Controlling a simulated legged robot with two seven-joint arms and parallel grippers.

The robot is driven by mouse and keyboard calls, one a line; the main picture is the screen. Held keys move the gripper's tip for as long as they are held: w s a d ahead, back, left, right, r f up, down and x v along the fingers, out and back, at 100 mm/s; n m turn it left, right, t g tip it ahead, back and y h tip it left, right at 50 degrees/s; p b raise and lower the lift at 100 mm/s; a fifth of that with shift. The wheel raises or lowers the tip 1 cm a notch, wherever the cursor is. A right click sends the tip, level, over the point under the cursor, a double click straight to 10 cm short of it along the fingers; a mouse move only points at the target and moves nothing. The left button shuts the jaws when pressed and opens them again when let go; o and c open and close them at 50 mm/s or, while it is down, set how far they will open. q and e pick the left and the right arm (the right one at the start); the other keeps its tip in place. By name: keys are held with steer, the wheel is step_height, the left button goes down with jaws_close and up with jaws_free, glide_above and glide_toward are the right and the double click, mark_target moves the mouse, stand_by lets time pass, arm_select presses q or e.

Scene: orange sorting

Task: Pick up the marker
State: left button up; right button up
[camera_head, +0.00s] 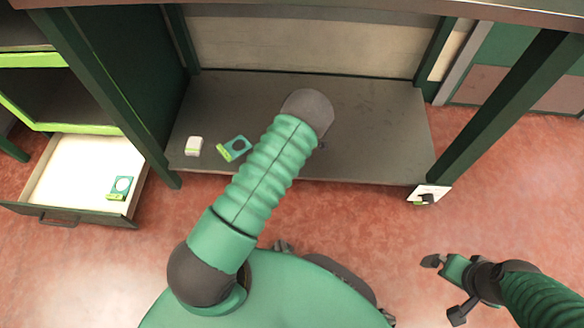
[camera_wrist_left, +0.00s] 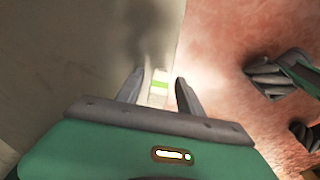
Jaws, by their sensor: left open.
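No pen-shaped marker is clear in either view. The left gripper is open, and I see no contact with the item. In the head view my left arm hides this gripper. My right gripper (camera_head: 446,287) is over the floor at lower right, its fingers apart and nothing between them.
The grey shelf (camera_head: 380,130) holds a white-and-green block (camera_head: 194,146) and a teal piece with a round hole (camera_head: 224,153). A similar piece (camera_head: 113,195) lies in the open drawer (camera_head: 65,170). A white card (camera_head: 420,190) is at the shelf's right front corner by a post (camera_head: 500,105).

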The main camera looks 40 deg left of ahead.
arm_select(q)
step_height(320, 180, up, 17)
steer(key=w+d+p, duration=0.1)
steer(key=d+p, duration=0.1)
steer(key=p, duration=0.7)
steer(key=shift+d+f, duration=0.15)
steer(key=shift+f, duration=0.05)
steer(key=shift+o, duration=0.2)
steer(key=shift+d, duration=0.1)
